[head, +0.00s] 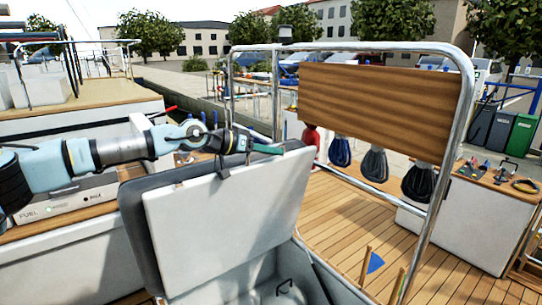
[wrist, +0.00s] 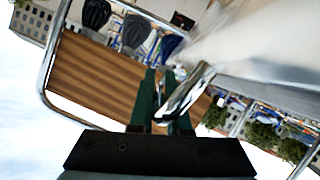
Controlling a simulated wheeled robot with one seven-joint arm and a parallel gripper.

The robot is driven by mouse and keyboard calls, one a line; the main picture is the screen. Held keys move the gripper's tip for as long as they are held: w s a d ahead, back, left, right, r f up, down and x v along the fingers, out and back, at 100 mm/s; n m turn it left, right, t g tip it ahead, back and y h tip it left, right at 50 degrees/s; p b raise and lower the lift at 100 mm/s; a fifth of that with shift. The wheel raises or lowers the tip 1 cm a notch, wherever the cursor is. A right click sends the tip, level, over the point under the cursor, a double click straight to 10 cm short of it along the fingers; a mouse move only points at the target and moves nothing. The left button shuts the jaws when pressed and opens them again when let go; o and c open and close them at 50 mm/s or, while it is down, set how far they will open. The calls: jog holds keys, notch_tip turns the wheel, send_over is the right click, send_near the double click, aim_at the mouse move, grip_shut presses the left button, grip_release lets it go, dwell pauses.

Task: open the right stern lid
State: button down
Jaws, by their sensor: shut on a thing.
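The stern lid (head: 240,205) stands raised and steeply tilted in the head view, its white inner face showing and a dark grey pad behind it. The open locker (head: 270,290) shows below it. My gripper (head: 268,149) is at the lid's top edge. In the wrist view its green fingers (wrist: 164,78) are shut on a shiny metal handle (wrist: 192,92), beside the pale surface of the lid (wrist: 270,45). In the head view the handle is hidden behind the lid and gripper.
A steel rail (head: 468,110) with a wooden board (head: 380,105) and hanging dark fenders (head: 375,164) stands right of the lid. A white counter (head: 470,225) with tools is at right. Sticks with a blue flag (head: 375,262) stand near the locker. Deck planks (head: 340,215) are mostly clear.

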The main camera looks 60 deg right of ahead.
jog(key=shift+f, duration=0.15)
jog(key=c, duration=1.2)
grip_release()
jog(key=shift+o, duration=0.2)
jog(key=b+v, duration=0.4)
jog(key=v, duration=0.6)
jog(key=shift+w+a+r, duration=0.15)
jog(key=shift+a+r, duration=0.05)
jog(key=shift+a, duration=0.1)
